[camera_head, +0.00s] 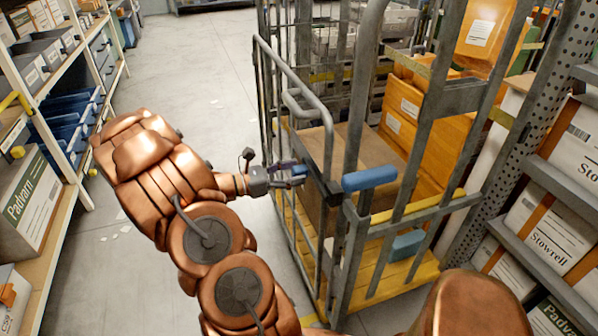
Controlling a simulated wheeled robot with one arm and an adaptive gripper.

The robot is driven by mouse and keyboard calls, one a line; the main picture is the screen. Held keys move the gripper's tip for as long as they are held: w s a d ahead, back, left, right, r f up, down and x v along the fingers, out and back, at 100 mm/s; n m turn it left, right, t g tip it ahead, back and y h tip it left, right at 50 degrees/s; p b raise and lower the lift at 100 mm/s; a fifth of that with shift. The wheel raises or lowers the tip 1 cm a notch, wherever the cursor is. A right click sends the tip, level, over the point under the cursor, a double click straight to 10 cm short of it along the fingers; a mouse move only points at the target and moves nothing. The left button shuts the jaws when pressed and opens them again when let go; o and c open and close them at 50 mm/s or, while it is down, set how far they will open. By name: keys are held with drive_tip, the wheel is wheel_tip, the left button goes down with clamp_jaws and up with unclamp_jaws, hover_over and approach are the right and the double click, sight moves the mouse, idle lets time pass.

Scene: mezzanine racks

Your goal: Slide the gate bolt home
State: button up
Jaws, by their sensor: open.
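A grey metal roll cage (362,110) with a yellow slatted base stands right of centre, and its barred gate faces me. A bar with a blue grip (369,179) sticks out at the gate's upright. A dark block (326,190) sits on the frame just left of it. Which of these is the bolt, and how far it is slid, I cannot tell. My gripper (297,175) is open, beside the cage's left side, just left of the dark block. It is small in view, and whether it touches the frame is unclear.
Cardboard and orange boxes (405,108) are inside the cage. Racks with bins and cartons (30,205) stand at the left, and racks with Stowrell cartons (555,232) stand close at the right. The grey floor (205,75) between the left rack and the cage is mostly clear.

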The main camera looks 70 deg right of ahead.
drive_tip(key=v, duration=1)
drive_tip(key=shift+a, duration=0.15)
drive_tip(key=s+a+r+m+t+y+p, duration=0.2)
drive_tip(key=a+r+t+y+p, duration=0.1)
drive_tip(key=a, duration=1)
drive_tip(key=s+a+r+m+t+y+p, duration=0.2)
drive_tip(key=a+r+m+t+y, duration=0.1)
drive_tip(key=a, duration=1)
drive_tip(key=s+a+r+m+t+y+p, duration=0.2)
drive_tip(key=a+r+t+y+p, duration=0.1)
drive_tip(key=a, duration=1)
wheel_tip(320, 180, up, 3)
drive_tip(key=t+y, duration=0.1)
drive_tip(key=t, duration=0.2)
drive_tip(key=shift+a+f+t+y+p, duration=0.15)
drive_tip(key=shift+t+y+p, duration=0.15)
drive_tip(key=shift+y, duration=0.1)
drive_tip(key=shift+s, duration=0.1)
